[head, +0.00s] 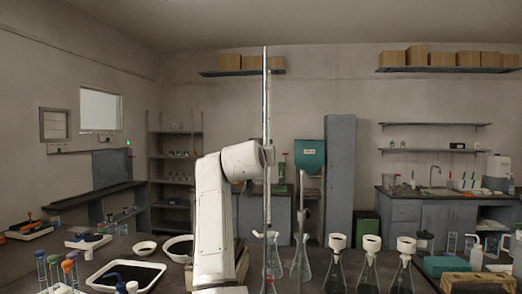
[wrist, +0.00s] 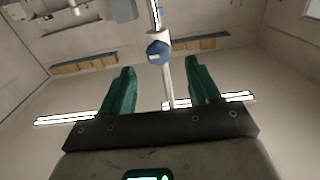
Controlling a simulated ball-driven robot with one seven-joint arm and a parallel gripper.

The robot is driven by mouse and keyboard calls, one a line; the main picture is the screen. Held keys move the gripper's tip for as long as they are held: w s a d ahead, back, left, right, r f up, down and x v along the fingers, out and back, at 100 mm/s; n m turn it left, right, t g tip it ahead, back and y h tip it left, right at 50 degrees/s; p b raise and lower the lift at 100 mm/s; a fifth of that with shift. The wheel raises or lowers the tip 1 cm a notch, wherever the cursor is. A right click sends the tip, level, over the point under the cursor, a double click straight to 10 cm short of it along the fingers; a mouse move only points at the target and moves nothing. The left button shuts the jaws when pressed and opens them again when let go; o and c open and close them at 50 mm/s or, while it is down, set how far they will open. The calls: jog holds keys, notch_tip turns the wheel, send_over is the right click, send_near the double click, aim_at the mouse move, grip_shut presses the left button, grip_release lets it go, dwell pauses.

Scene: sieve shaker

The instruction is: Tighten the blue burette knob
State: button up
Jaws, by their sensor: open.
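The blue burette knob (wrist: 158,52) shows in the wrist view, a faceted blue piece on a pale vertical tube. My gripper (wrist: 159,68) has two green fingers spread wide apart. The knob appears in the gap between the fingertips, a little beyond them, with no finger seen touching it. In the head view the tall thin burette (head: 266,100) stands upright just right of my white arm. The knob and my fingers cannot be made out there; my arm seems to cover that area.
A glass flask (head: 270,272) stands below the burette, with another flask (head: 301,262) beside it. Several flasks with white funnels (head: 372,243) stand to the right. A white-rimmed black tray (head: 94,285) and a tube rack (head: 60,275) lie at the left.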

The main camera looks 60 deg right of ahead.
jog(key=shift+p+x, duration=0.4)
jog(key=shift+x, duration=1.6)
jog(key=shift+c, duration=0.2)
jog(key=c, duration=1)
jog(key=shift+o, duration=0.2)
jog(key=shift+f+m, duration=0.1)
jog(key=shift+m, duration=0.2)
jog(key=shift+s+f+m+b, duration=0.1)
jog(key=shift+m+b, duration=0.7)
jog(key=shift+m, duration=3.45)
jog(key=shift+s+f+m+b, duration=0.1)
jog(key=shift+m+b, duration=0.65)
jog(key=shift+m, duration=3.5)
jog(key=shift+d+m, duration=0.1)
jog(key=shift+m, duration=0.2)
